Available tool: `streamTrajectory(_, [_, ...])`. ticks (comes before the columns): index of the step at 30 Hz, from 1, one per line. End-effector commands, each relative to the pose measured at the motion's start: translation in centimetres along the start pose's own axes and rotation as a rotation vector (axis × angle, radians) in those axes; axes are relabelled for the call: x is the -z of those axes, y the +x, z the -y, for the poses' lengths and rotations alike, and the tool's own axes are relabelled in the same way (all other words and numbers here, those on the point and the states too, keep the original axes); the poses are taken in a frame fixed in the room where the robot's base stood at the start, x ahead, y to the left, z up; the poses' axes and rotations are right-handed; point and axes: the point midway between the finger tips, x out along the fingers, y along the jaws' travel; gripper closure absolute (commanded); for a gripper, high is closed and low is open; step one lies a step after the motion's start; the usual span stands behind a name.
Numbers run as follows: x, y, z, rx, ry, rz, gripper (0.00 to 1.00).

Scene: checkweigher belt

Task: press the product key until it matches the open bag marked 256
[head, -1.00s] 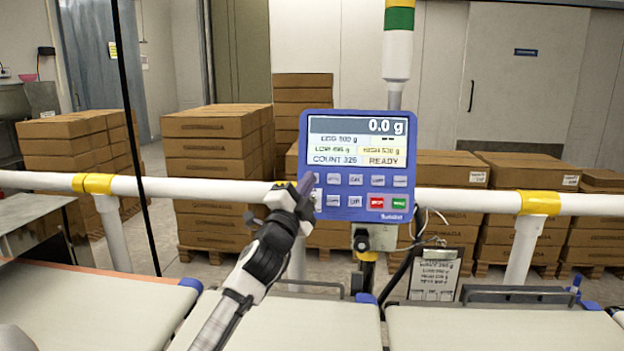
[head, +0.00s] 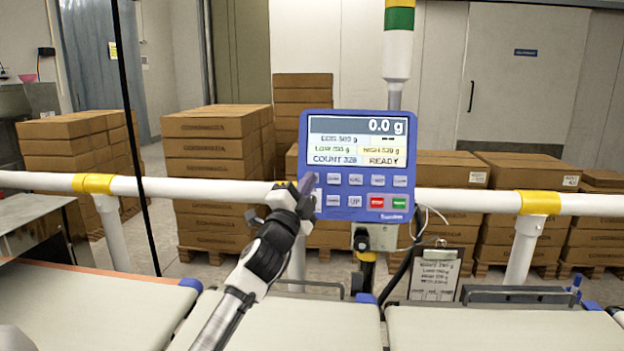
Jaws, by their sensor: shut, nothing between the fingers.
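The blue checkweigher panel (head: 357,216) stands behind the belts, in the middle of the head view. Its screen (head: 358,142) reads 0.0 g on top and READY at lower right; the smaller product lines are blurred. Two rows of small keys (head: 377,180) sit below it, mostly white, with a red and a green one. Most key labels are too small to read. My gripper (head: 307,183) is shut and empty, its tip at the left edge of the keys, partly over the panel. I cannot tell whether it touches a key. No bag marked 256 is in view.
A white rail (head: 455,201) with yellow bands runs behind the belts (head: 480,328). A clipboard (head: 435,273) with a printed sheet hangs below right of the panel. A green-and-white light post (head: 398,45) rises above it. Stacked cartons (head: 212,150) stand behind.

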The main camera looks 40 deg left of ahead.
Motion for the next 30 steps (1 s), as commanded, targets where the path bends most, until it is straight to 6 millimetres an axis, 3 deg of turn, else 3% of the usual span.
streamTrajectory(30, [-0.32, 0.43, -0.32, 0.000, 0.000, 0.000, 1.00])
